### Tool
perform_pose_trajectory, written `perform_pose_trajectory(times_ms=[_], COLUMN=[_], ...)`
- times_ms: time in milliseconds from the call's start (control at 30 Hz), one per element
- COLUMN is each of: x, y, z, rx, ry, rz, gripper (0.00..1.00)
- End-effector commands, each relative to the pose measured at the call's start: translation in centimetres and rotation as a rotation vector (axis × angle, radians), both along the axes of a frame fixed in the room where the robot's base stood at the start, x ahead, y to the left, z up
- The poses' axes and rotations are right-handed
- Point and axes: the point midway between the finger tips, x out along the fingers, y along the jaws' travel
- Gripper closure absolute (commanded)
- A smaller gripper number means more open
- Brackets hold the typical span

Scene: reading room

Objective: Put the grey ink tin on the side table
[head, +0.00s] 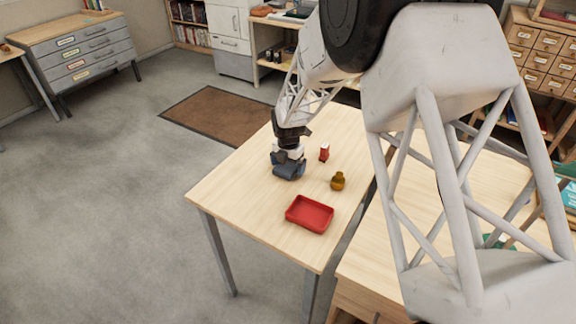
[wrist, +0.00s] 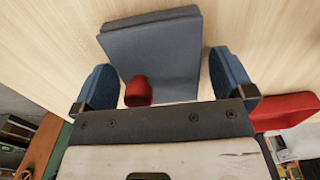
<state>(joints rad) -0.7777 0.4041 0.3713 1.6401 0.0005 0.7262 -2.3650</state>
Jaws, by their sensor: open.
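My gripper (head: 288,160) is open, low over the pale wooden table (head: 245,175). In the wrist view its two blue-padded fingers (wrist: 163,92) stand apart on either side of a blue-grey angular object (wrist: 160,45) with a flat face and a raised back edge. A small rounded red piece (wrist: 138,92) shows in front of that object; I cannot tell whether it is part of it. In the head view the blue-grey object is mostly hidden under my gripper. I cannot make out a grey ink tin for certain, nor tell which table is the side table.
A small red-and-white container (head: 324,152) and an amber jar (head: 338,181) stand just right of my gripper. A red tray (head: 309,214) lies near the front edge. A second wooden surface (head: 375,262) adjoins at right, partly behind my arm. The table's left part is clear.

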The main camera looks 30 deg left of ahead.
Motion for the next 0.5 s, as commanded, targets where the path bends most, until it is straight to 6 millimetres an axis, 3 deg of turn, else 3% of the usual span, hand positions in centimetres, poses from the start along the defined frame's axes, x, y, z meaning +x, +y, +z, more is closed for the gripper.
perform_pose_trajectory(times_ms=[267, 500], x=[0.0, 0.0], y=[0.0, 0.0], z=[2.6, 6.4], rx=[0.002, 0.002], ry=[-0.002, -0.002], rz=[0.000, 0.000], gripper=[0.00, 0.00])
